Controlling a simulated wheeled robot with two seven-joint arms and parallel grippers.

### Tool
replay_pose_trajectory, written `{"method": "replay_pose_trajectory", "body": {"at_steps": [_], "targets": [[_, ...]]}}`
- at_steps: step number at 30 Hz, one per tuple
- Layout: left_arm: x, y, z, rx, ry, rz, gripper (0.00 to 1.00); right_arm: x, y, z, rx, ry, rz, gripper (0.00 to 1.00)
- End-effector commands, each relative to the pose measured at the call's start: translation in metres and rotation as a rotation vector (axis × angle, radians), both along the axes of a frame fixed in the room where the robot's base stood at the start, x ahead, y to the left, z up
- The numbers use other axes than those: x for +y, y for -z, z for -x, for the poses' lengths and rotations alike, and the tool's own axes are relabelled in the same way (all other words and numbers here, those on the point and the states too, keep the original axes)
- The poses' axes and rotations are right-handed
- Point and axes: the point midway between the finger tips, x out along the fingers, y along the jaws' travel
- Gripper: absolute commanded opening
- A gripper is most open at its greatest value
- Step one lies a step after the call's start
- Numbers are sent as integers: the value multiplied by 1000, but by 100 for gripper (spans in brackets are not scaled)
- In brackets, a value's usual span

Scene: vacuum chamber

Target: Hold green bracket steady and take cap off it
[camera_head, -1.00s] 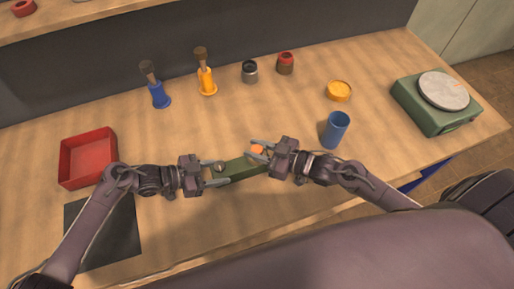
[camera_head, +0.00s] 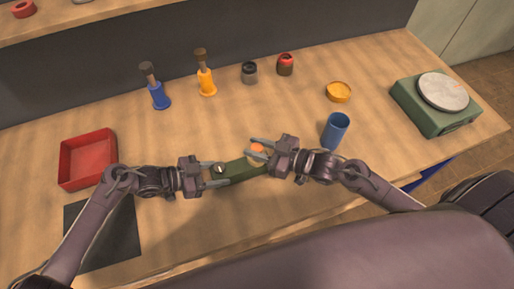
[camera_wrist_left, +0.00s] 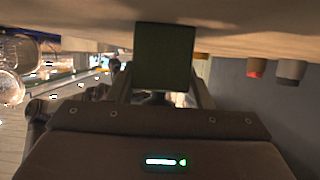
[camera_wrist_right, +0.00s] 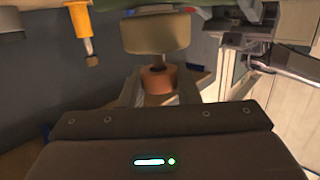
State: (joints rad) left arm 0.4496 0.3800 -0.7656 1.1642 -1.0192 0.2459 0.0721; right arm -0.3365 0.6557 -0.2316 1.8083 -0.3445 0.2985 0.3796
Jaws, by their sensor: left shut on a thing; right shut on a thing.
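The green bracket (camera_head: 242,171) lies between my two grippers near the middle of the table. My left gripper (camera_head: 218,175) is shut on its left end; the green end also shows between the fingers in the left wrist view (camera_wrist_left: 165,55). A small round metal part sits on the bracket's left end. My right gripper (camera_head: 258,150) is at the other end, shut on the cap (camera_head: 257,148). In the right wrist view the cap shows an orange knob (camera_wrist_right: 158,80) between the fingers and a wider beige body. Whether the cap touches the bracket I cannot tell.
A blue cup (camera_head: 335,131) stands close right of my right gripper. A red tray (camera_head: 62,165) and dark mat (camera_head: 112,235) lie left. Blue (camera_head: 160,95) and yellow (camera_head: 207,82) tools, a yellow dish (camera_head: 338,92) and a green scale (camera_head: 440,120) stand further back.

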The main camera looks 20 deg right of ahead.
Motion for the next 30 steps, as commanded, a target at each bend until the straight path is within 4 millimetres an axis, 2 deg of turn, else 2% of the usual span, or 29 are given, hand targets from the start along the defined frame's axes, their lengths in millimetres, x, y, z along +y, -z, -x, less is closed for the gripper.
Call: {"method": "replay_pose_trajectory", "body": {"at_steps": [17,25,30], "targets": [[0,-1,-1,-2,-1,1,4,0,-10,0,-1,0,1,2],[0,-1,-1,-2,-1,1,4,0,-41,0,-1,-1,0,2],[0,-1,-1,-2,-1,1,4,0,-48,0,1,0,1,2]]}}
